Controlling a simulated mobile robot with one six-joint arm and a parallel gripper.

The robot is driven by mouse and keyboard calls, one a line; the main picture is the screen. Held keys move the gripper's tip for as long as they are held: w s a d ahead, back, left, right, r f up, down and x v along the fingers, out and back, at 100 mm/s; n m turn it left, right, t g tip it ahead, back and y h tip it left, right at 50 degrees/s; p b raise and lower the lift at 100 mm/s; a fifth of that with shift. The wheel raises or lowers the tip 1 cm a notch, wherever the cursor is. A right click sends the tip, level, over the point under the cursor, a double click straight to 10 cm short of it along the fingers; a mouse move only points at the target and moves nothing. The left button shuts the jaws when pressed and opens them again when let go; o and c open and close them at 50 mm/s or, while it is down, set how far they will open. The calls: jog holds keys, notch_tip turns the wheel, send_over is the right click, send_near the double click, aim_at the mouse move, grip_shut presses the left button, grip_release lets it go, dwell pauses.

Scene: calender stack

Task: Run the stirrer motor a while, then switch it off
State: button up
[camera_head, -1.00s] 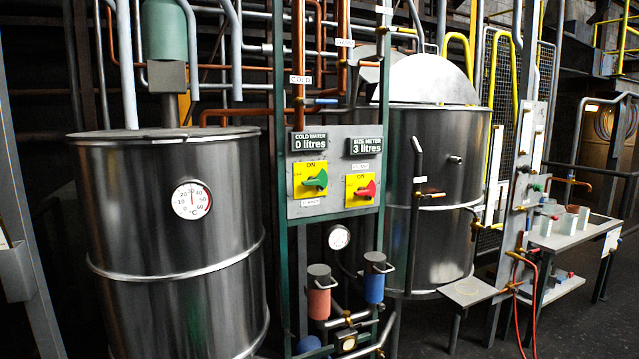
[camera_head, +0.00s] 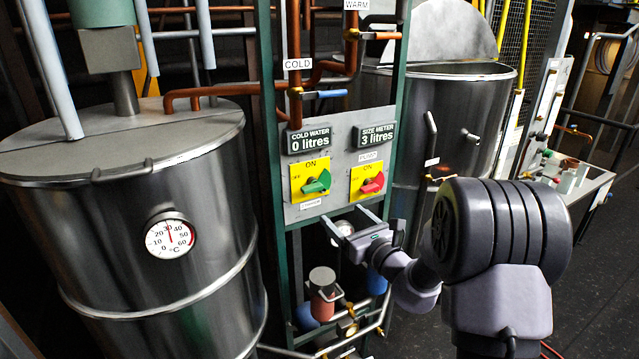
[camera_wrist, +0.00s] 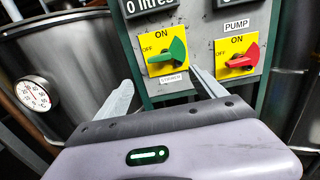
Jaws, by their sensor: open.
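The stirrer switch is a green knob (camera_head: 317,183) on a yellow plate marked ON at the top and OFF at the left. Its handle lies nearer level than upright. It also shows in the wrist view (camera_wrist: 176,51), with a small label below it. My gripper (camera_head: 340,212) is open and empty, in front of and a little below the switch panel (camera_head: 338,129). In the wrist view its fingertips (camera_wrist: 160,78) are spread apart below the green knob, not seen touching it. The green motor housing (camera_head: 101,12) stands above the left steel tank (camera_head: 90,225).
A red pump switch (camera_head: 372,183) sits close to the right on the same panel. The displays (camera_head: 310,139) read 0 litres and 3 litres. Green posts (camera_head: 274,235) flank the panel. Pipes and small red and blue canisters (camera_head: 322,305) are below. Another tank (camera_head: 460,105) stands right.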

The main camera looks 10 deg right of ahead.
aim_at(314, 190)
jog(key=x, duration=1.4)
jog(key=shift+w+a+f, duration=0.15)
jog(key=shift+w+a, duration=0.1)
jog(key=shift+w, duration=0.1)
jog(key=shift+c, duration=0.4)
jog(key=c, duration=1.3)
